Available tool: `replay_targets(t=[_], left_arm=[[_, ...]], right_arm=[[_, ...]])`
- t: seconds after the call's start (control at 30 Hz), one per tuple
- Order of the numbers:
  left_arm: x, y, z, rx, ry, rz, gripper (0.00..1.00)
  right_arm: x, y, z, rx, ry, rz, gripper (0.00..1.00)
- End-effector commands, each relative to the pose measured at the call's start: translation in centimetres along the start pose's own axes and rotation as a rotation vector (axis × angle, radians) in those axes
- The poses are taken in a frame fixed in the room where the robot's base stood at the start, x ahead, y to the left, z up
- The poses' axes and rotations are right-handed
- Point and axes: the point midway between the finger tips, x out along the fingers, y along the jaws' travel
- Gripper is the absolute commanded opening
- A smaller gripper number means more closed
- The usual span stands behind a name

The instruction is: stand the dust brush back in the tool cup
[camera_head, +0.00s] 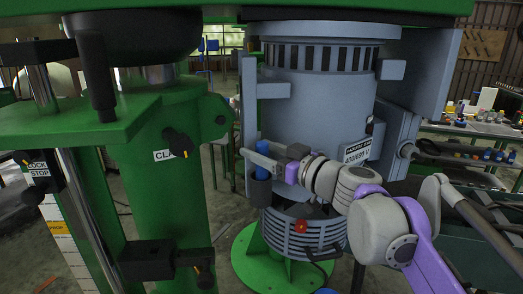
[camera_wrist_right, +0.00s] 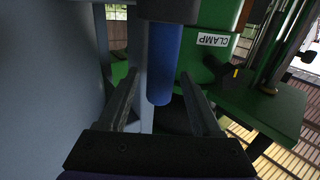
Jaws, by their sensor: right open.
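The dust brush shows as a blue rounded handle (camera_head: 263,147) standing upright in the dark tool cup (camera_head: 261,190) on the side of the grey machine. Its bristles are hidden. My right gripper (camera_head: 261,161) is at the handle, just above the cup. In the right wrist view, which is upside down, the blue handle (camera_wrist_right: 163,70) lies between the two spread fingers of the right gripper (camera_wrist_right: 159,78), with a visible gap on each side. The dark cup (camera_wrist_right: 168,9) is at the top edge there. My left gripper is not in view.
The grey machine body (camera_head: 321,110) stands close beside the cup. The green clamp column (camera_head: 167,190) is to the left, with black knobs. A bench with small parts (camera_head: 480,127) is at the far right.

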Motion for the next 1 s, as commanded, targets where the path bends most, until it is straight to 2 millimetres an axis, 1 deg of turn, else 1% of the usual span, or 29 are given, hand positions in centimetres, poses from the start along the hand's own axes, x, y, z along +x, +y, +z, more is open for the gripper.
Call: replay_targets(t=[0.17,0.2,0.3,0.5,0.6,0.7,0.83,1.0], left_arm=[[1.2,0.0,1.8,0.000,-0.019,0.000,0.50],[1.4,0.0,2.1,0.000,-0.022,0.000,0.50],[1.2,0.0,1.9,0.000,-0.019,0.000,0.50],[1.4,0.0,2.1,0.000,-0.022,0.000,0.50],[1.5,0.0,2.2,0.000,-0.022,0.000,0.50],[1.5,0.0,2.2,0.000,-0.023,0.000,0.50],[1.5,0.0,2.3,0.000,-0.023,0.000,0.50],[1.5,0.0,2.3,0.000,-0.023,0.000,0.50]], right_arm=[[0.0,0.0,0.5,0.004,-0.004,0.000,0.66],[-0.4,0.0,0.5,0.002,-0.004,0.001,0.66],[-2.8,0.1,0.2,0.001,-0.002,0.005,0.66],[-7.2,0.2,0.4,0.001,-0.002,0.006,0.66],[-8.8,0.2,0.4,0.001,-0.002,0.004,0.66],[-10.0,0.2,0.4,0.001,-0.001,0.003,0.66],[-10.7,0.1,0.3,0.001,-0.001,0.001,0.66],[-10.8,0.1,0.3,0.001,-0.001,0.000,0.66]])
